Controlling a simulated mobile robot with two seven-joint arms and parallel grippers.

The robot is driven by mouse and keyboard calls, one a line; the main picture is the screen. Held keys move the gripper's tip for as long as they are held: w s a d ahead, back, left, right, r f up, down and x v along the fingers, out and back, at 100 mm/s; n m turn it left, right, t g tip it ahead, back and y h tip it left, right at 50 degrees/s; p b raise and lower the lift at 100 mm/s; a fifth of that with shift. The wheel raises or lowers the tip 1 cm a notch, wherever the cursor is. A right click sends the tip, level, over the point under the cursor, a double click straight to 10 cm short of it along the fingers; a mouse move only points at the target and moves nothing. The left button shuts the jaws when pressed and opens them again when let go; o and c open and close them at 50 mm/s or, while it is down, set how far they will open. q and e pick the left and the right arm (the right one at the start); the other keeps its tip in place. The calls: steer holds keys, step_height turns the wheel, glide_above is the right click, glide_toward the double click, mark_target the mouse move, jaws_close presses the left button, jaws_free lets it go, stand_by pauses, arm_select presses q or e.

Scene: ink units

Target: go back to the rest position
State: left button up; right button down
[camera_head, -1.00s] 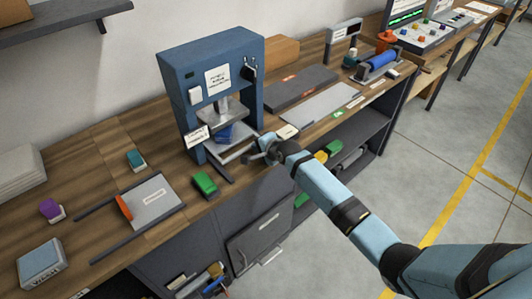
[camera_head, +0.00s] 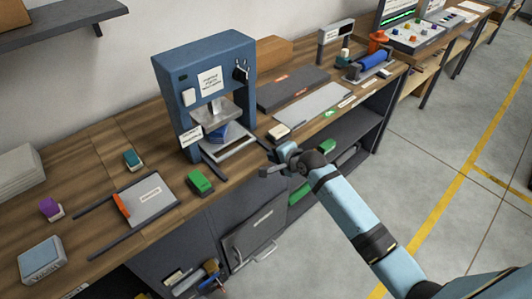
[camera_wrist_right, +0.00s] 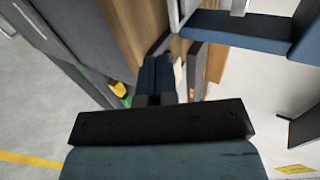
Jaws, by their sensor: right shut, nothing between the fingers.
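My right gripper (camera_head: 267,164) is shut and empty. It is in front of the bench edge, to the lower right of the blue press (camera_head: 218,56), and appears clear of it. In the right wrist view its two dark fingers (camera_wrist_right: 157,74) lie side by side with nothing held. My left gripper is not in view.
The wooden bench (camera_head: 105,155) carries a green block (camera_head: 200,182), a grey plate with an orange part (camera_head: 150,200), a teal block (camera_head: 132,160) and a purple block (camera_head: 50,208). A blue block (camera_head: 213,132) sits in the press. Open grey floor (camera_head: 430,170) lies to the right.

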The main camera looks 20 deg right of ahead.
steer(key=s+a+f+n+p, duration=0.2)
steer(key=s+n, duration=0.6)
steer(key=s, duration=0.7)
steer(key=s+a+f+n+h+p, duration=0.1)
steer(key=s+a+f+n+p, duration=0.2)
steer(key=s+n, duration=0.6)
steer(key=s, duration=0.7)
steer(key=shift+s+a, duration=0.15)
steer(key=shift+s, duration=0.15)
